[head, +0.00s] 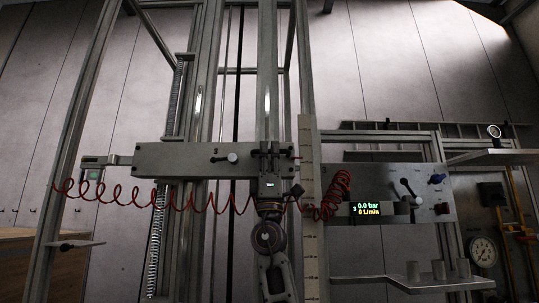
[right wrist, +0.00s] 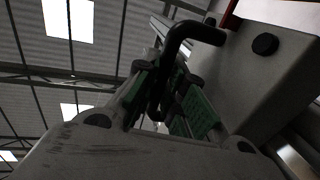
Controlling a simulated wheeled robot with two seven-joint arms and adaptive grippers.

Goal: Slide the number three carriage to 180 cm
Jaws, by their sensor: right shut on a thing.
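The carriage (head: 185,158) is a grey horizontal box on the upright rails in the head view; its number is too small to read surely. A small lever (head: 232,158) sits on its face. My right gripper (head: 268,160) comes up from below at the carriage's right end. In the right wrist view, its green-padded fingers (right wrist: 175,98) are shut around a black bent handle (right wrist: 180,45) beside the grey carriage body (right wrist: 262,85). A pale upright scale (head: 308,190) stands just right of the gripper; its marks are unreadable. My left gripper is not in view.
A red coiled hose (head: 115,198) hangs across the frame below the carriage and bunches near the scale.

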